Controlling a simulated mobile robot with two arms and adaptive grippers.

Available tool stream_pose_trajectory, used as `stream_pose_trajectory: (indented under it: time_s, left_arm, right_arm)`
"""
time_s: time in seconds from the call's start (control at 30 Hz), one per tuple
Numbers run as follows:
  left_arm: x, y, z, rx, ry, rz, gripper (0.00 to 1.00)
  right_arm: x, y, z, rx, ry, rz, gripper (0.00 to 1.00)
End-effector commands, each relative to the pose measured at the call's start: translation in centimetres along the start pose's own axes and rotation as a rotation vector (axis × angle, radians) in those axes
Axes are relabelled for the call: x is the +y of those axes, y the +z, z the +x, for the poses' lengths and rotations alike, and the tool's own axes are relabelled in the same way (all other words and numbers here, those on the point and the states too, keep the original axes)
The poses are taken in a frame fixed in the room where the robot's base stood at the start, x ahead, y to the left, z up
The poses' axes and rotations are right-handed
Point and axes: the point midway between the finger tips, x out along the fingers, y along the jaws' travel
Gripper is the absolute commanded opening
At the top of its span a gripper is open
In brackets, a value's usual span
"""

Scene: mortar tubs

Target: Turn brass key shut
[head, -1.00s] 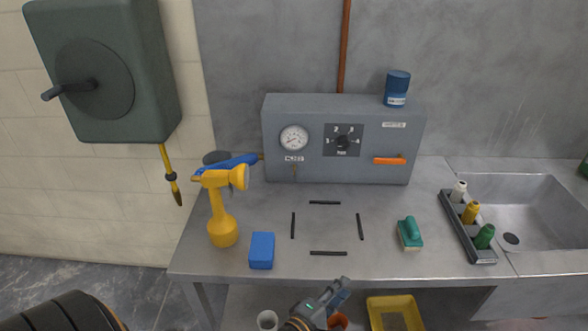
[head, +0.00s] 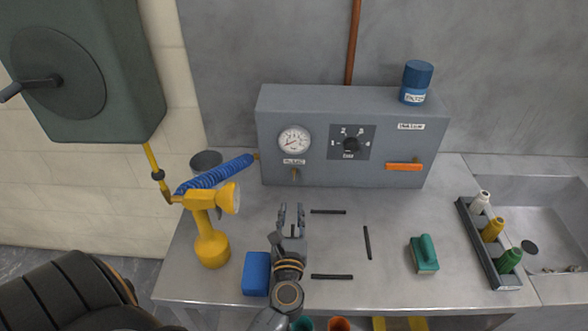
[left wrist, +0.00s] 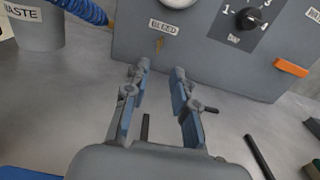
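The brass key (head: 295,174) is small and sits low on the front of the grey box (head: 222,0), under the gauge and the bleed label. In the left wrist view the key (left wrist: 159,44) shows upright below the label, ahead of my fingers. My left gripper (head: 292,207) is over the bench in front of the key, pointing at the box. In the left wrist view its two fingers (left wrist: 161,75) stand apart with nothing between them. They do not touch the key. My right gripper is not in view.
A blue block (head: 257,273) lies close by. An orange handle (head: 404,167) is on the box. Black strips, a green-handled brush (head: 425,253) and a bottle rack (head: 485,250) lie right.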

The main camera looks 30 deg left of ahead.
Motion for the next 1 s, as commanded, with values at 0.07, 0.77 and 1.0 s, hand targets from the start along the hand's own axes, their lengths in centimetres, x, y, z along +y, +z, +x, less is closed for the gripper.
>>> stream_pose_trajectory:
  time_s: [0.07, 0.77, 1.0]
  left_arm:
    - [0.0, 0.2, 1.1, -0.002, 0.001, 0.0, 0.26]
    - [-0.1, 0.0, 12.9, -0.001, -0.003, 0.005, 0.26]
    - [-0.1, 0.1, 13.2, -0.001, -0.003, 0.005, 0.26]
  right_arm:
    - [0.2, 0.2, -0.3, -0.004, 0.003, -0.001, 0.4]
    - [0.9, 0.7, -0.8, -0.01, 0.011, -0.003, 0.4]
    - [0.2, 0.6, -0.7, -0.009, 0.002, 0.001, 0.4]
